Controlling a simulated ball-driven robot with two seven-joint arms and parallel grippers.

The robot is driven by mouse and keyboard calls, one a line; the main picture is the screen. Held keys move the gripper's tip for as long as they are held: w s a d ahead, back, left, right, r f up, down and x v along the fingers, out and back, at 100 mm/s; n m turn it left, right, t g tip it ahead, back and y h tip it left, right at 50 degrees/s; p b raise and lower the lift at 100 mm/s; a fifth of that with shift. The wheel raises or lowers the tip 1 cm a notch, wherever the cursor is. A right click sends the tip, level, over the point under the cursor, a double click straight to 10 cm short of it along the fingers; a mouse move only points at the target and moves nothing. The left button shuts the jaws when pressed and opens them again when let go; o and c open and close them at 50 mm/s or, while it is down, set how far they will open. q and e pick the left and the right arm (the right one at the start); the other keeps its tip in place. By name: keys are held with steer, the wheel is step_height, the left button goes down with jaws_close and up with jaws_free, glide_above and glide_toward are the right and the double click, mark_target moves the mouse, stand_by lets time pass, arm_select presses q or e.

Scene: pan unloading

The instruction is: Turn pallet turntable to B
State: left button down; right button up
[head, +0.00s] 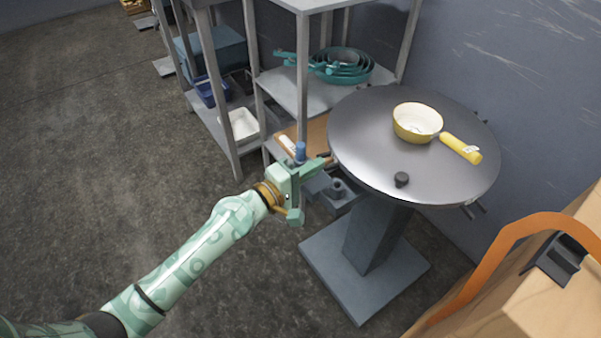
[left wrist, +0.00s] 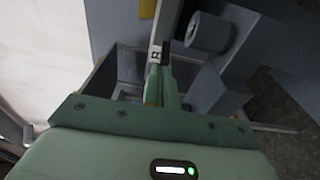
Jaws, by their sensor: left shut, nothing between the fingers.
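The pallet turntable (head: 365,140) is a round grey metal disc on a square pedestal, right of centre in the head view. A yellow bowl (head: 418,122), a yellow cylinder (head: 460,149) and a small black knob (head: 401,179) are on it. Short dark handles (head: 474,209) stick out at its rim. My left gripper (head: 326,160) is at the disc's left rim, its fingers shut and empty. My right gripper is out of view.
A grey shelf rack (head: 300,90) behind holds teal pans (head: 343,65), a white bin (head: 240,125) and a blue bin (head: 210,91). The floor at left is clear.

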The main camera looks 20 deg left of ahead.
mark_target(330, 188)
arm_select(q)
steer(key=shift+w, duration=0.1)
steer(key=s+d+p, duration=0.1)
steer(key=s+d, duration=0.1)
steer(key=s+d+p, duration=0.1)
steer(key=s+d, duration=0.1)
steer(key=shift+d+r, duration=0.15)
steer(key=shift+d, duration=0.15)
steer(key=shift+s+d, duration=0.1)
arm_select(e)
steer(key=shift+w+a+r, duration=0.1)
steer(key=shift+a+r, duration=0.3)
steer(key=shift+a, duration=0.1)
